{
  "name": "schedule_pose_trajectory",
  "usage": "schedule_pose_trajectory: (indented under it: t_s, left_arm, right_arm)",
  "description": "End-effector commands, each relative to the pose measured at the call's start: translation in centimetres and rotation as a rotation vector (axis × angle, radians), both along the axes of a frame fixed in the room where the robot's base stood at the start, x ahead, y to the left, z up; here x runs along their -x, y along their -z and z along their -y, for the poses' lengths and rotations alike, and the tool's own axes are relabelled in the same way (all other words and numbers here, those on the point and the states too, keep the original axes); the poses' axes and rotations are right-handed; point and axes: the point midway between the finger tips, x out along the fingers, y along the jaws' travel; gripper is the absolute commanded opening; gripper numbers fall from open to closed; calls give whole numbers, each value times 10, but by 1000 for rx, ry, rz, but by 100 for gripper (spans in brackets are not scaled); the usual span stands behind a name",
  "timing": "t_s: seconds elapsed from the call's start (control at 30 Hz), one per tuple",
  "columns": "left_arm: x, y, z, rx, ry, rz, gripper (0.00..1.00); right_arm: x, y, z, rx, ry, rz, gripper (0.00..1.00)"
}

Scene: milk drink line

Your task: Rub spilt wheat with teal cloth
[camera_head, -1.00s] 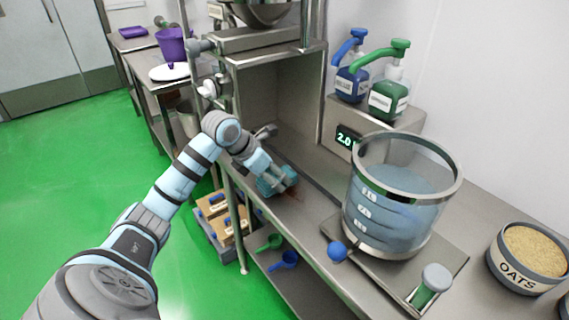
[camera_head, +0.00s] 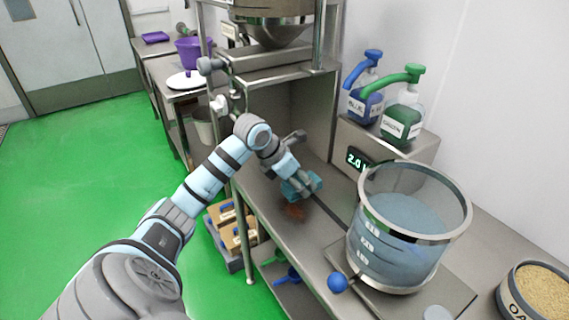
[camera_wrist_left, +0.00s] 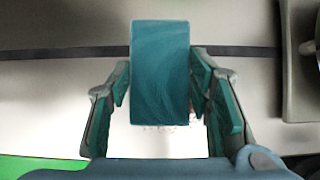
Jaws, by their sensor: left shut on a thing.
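My left gripper (camera_head: 300,187) is shut on the teal cloth (camera_wrist_left: 160,72), which shows as a folded block between its fingers in the left wrist view. In the head view the gripper is over the steel bench, just behind a patch of reddish-brown spilt wheat (camera_head: 295,212). A few small specks show below the cloth in the left wrist view. I cannot tell whether the cloth touches the bench top. My right gripper is not in view.
A large clear vessel of bluish liquid (camera_head: 402,240) stands to the right on the steel bench (camera_head: 325,245). Blue (camera_head: 362,103) and green (camera_head: 402,122) pump bottles stand behind it. A tub of oats (camera_head: 540,292) is at the lower right. A hopper (camera_head: 272,28) hangs above.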

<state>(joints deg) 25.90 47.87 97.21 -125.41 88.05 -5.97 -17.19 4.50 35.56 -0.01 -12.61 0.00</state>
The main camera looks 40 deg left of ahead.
Motion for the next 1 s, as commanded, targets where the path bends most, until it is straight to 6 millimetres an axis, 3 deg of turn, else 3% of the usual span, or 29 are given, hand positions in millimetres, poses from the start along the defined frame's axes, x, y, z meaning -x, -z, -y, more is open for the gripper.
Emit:
schedule_pose_trajectory:
  t_s: [0.4, 1.0]
  left_arm:
    - [6, -39, -7, -1, -14, -1, 24]
    - [7, -43, -8, 0, -17, -1, 24]
  right_arm:
    - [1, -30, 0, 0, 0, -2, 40]
    - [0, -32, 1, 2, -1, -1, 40]
